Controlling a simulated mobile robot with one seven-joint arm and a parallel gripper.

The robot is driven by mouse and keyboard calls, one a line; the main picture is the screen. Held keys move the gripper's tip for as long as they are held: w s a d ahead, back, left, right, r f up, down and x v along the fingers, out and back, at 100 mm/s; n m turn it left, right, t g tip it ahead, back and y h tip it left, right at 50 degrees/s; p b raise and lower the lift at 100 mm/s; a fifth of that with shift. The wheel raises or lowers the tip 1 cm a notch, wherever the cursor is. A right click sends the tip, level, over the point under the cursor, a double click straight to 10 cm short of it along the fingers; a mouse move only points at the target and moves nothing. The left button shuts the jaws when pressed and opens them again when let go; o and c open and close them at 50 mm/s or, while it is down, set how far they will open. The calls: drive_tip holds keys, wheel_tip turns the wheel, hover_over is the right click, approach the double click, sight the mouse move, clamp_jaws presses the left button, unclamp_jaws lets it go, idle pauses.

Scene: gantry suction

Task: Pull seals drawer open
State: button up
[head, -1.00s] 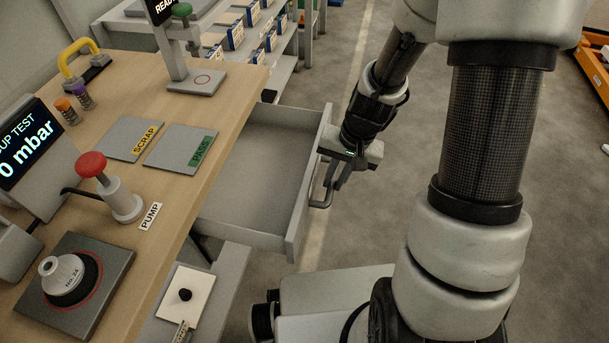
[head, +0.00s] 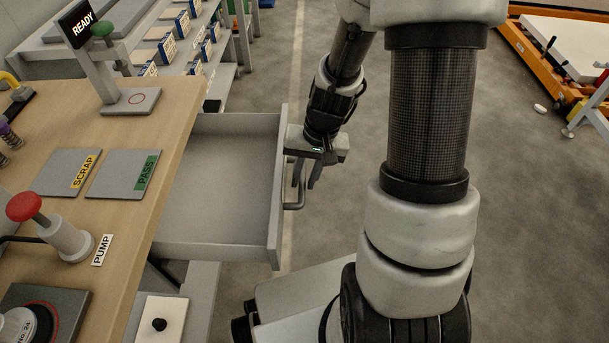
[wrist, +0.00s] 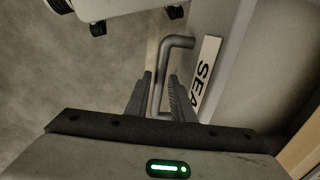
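The seals drawer (head: 215,240) is pulled out from under the wooden bench, and its grey floor looks empty. Its front panel bears a white label (wrist: 206,72) with "SEA" readable in the wrist view. The bent grey bar handle (head: 301,196) stands off the front; it also shows in the wrist view (wrist: 178,41). My gripper (head: 307,184) is at the handle, outside the drawer front. In the wrist view my two fingers (wrist: 161,76) stand apart on either side of the bar, with a narrow visible gap, so they look open around it.
The bench top (head: 130,125) carries a SCRAP plate (head: 62,170), a PASS plate (head: 120,174), a red-knobbed pump (head: 62,235) and a READY stand (head: 128,100). An orange-framed cart (head: 540,70) stands far right.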

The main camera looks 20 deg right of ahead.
drive_tip(key=d+r+p, duration=0.1)
drive_tip(key=r+p, duration=0.1)
drive_tip(key=r, duration=0.6)
drive_tip(key=s+d+r+p, duration=0.1)
drive_tip(key=d+r+p, duration=0.1)
drive_tip(key=r, duration=0.7)
drive_tip(key=shift+p, duration=0.4)
drive_tip(key=shift+s+d, duration=0.1)
